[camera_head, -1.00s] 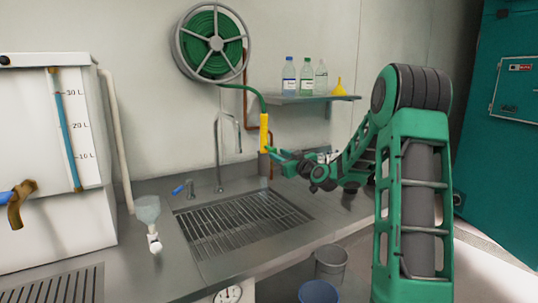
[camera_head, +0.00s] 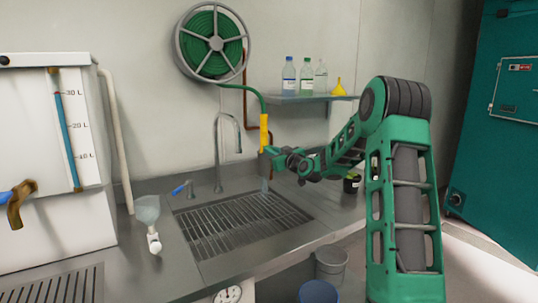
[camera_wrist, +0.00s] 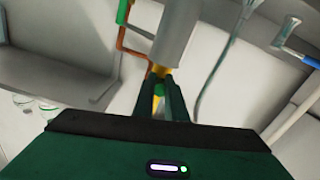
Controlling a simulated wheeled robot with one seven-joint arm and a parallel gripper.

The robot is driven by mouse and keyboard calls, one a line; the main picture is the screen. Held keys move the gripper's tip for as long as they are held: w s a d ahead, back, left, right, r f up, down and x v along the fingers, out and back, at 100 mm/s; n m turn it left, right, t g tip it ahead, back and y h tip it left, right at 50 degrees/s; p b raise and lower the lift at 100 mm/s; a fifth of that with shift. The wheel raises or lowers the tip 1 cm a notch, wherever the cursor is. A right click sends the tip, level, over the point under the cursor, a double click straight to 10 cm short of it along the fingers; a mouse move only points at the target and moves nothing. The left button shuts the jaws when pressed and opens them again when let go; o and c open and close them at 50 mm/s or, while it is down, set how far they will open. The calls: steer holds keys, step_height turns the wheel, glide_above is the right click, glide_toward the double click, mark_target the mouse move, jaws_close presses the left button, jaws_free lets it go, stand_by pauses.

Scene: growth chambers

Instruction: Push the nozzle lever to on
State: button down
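The yellow nozzle (camera_head: 264,132) hangs upright at the end of the green hose, above the back right of the sink. A grey tubular part shows below its yellow body. My gripper (camera_head: 268,153) is at the nozzle's lower end in the head view, coming from the right. In the wrist view my gripper's fingers (camera_wrist: 160,76) are close together, with tips at a yellow part (camera_wrist: 160,72) under a large grey cylinder (camera_wrist: 176,38). The fingers look shut, with no clear object held. The lever is not clearly distinguishable, and contact cannot be told.
The hose reel (camera_head: 212,43) hangs on the wall. A curved faucet (camera_head: 218,150) stands left of the nozzle over the sink grate (camera_head: 240,222). A shelf (camera_head: 300,99) with bottles and a yellow funnel (camera_head: 338,88) is behind my arm.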

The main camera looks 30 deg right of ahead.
steer(key=shift+w+f+t, duration=0.1)
steer(key=shift+f+t, duration=0.2)
steer(key=shift+t, duration=0.2)
steer(key=shift+w+f+t, duration=0.1)
steer(key=shift+f+t, duration=0.1)
steer(key=shift+t, duration=0.5)
steer(key=shift+w+f+t, duration=0.1)
steer(key=shift+f+t, duration=0.1)
steer(key=shift+t, duration=0.5)
steer(key=c, duration=1.8)
jaws_free()
steer(key=shift+o, duration=0.2)
steer(key=shift+s, duration=0.15)
